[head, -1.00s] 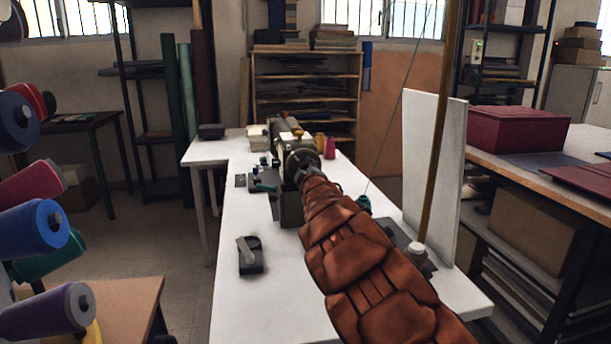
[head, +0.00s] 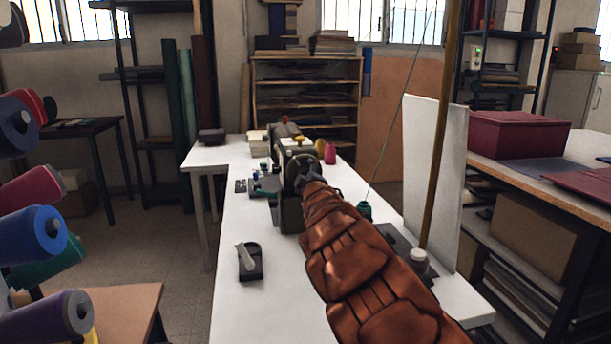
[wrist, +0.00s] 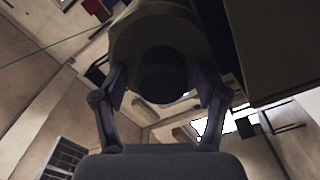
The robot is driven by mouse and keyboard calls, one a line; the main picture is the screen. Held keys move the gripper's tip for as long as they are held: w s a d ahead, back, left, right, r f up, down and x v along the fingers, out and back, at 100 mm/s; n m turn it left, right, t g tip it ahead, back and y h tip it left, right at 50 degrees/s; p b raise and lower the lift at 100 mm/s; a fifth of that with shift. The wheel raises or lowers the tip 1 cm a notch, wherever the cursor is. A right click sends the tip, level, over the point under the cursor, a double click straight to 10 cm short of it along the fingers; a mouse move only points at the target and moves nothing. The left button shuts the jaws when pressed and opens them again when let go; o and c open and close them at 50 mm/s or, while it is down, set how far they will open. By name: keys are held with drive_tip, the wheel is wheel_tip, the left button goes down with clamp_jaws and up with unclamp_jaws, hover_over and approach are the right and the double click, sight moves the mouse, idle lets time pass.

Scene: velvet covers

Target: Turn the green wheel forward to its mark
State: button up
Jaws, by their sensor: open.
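A dark green sewing machine (head: 291,215) stands on the white table. Its round handwheel (head: 289,171) faces me at the near end, partly hidden by my gripper (head: 309,182). In the wrist view the wheel (wrist: 135,45) looks dark olive, with a darker round hub (wrist: 162,76) at its middle. My gripper (wrist: 162,85) is open, with one finger on each side of the hub. I cannot tell whether the fingers touch the wheel. I cannot make out a mark on the wheel or machine.
The white table (head: 245,315) has free room at its front left, around a small dark device (head: 250,262). A thin pole (head: 438,150) and upright white panel (head: 452,190) stand right of my arm. A green thread cone (head: 364,210) stands close to my arm.

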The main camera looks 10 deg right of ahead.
drive_tip(key=shift+s, duration=0.2)
drive_tip(key=s, duration=1.1)
drive_tip(key=shift+s, duration=0.35)
drive_tip(key=shift+r, duration=0.1)
